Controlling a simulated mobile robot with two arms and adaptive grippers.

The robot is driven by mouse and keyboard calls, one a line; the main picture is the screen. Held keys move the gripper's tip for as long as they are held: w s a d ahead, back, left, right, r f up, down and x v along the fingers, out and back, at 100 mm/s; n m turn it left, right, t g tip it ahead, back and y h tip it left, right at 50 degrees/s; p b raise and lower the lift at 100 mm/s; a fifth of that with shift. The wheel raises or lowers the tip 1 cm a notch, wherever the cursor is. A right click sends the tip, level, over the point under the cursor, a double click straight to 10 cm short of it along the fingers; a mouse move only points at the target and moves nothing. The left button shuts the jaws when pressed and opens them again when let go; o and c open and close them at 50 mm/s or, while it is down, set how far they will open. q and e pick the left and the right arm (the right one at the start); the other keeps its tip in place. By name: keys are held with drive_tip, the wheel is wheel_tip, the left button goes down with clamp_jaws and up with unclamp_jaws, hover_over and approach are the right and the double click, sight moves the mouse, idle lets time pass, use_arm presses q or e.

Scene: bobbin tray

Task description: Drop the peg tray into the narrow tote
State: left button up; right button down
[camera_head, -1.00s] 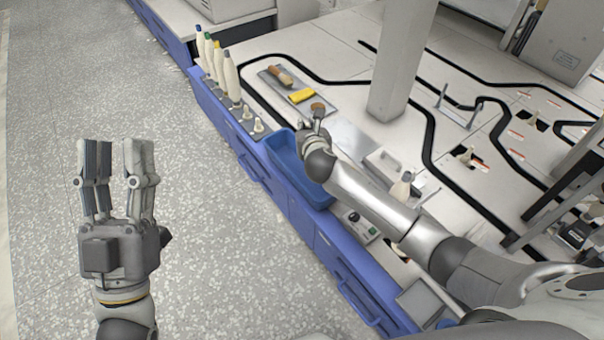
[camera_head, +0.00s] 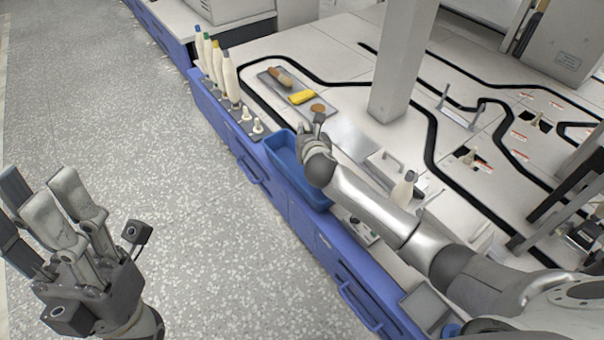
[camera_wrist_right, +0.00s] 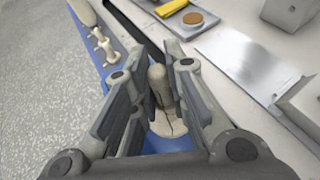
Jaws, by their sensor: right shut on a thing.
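The narrow blue tote (camera_head: 279,152) stands along the bench's front edge. My right gripper (camera_head: 306,130) is over its far part and covers some of its inside. In the right wrist view the same gripper (camera_wrist_right: 160,92) is shut on an upright beige peg (camera_wrist_right: 157,76) with a round base; blue shows just beyond the base. A grey strip with pegs (camera_head: 238,116), perhaps the peg tray, lies left of the tote. It bears several tall beige cones (camera_head: 230,76) and short bare pegs (camera_head: 257,126). My left gripper (camera_head: 35,200) is open and empty over the floor at the lower left.
A grey tray (camera_head: 321,110) behind the tote holds a brown-handled item (camera_head: 281,77), a yellow item (camera_head: 301,97) and a brown disc (camera_head: 318,108). A pale column (camera_head: 392,75) rises from the bench. A flat metal plate (camera_head: 352,139) lies right of my gripper.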

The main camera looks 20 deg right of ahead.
drive_tip(key=c, duration=1.4)
unclamp_jaws()
drive_tip(key=shift+o, duration=0.2)
drive_tip(key=shift+s, duration=0.1)
drive_tip(key=v, duration=1.2)
